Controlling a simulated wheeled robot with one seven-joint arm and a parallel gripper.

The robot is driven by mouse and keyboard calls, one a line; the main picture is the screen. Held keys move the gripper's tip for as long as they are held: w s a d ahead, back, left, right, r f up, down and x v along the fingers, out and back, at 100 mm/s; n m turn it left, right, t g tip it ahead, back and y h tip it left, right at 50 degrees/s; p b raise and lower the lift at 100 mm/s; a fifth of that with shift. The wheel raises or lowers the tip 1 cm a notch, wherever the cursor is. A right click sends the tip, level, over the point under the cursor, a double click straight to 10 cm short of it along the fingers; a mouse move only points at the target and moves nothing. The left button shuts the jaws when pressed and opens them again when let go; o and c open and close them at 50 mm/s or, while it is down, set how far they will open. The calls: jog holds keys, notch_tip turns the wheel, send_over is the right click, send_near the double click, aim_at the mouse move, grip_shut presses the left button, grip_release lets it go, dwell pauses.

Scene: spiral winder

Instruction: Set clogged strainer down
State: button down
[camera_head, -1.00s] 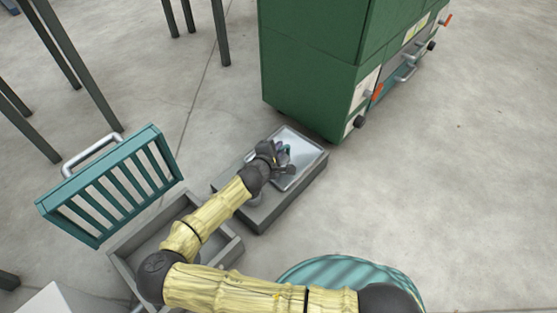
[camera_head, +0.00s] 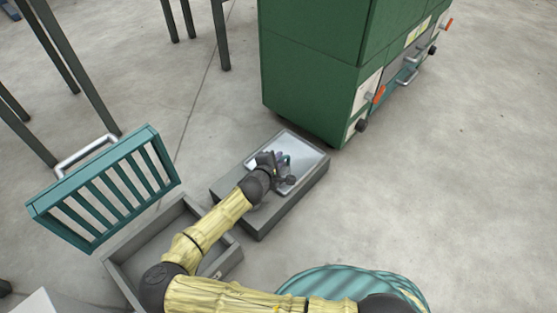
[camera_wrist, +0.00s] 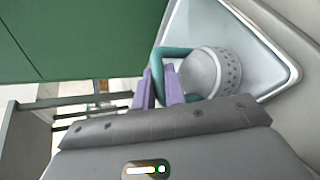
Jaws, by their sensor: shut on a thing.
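The strainer (camera_wrist: 222,73) is a pale grey perforated cup with a teal loop handle, seen in the wrist view. My gripper (camera_wrist: 162,72) has purple fingers, and they are shut on the teal handle. The strainer is over or on a shiny metal tray (camera_wrist: 256,60); I cannot tell whether its base touches the tray. In the head view the tray (camera_head: 308,152) sits on a grey block on the floor. There my gripper (camera_head: 279,160) is over the tray, and my wrist hides most of the strainer.
A green cabinet (camera_head: 310,75) with orange and black knobs stands just behind the tray. A grey open box (camera_head: 150,245) is at left, with a teal slatted panel (camera_head: 105,190) with a handle above it. Dark table legs stand at upper left. The floor at right is clear.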

jog(key=c, duration=1.5)
grip_release()
jog(key=shift+f, duration=0.1)
jog(key=shift+o, duration=0.2)
jog(key=shift+s+a+r+p, duration=0.2)
jog(key=shift+s+r+p, duration=0.2)
jog(key=shift+r+p, duration=0.05)
jog(key=p+v, duration=0.6)
jog(key=v, duration=0.5)
jog(key=shift+f, duration=0.1)
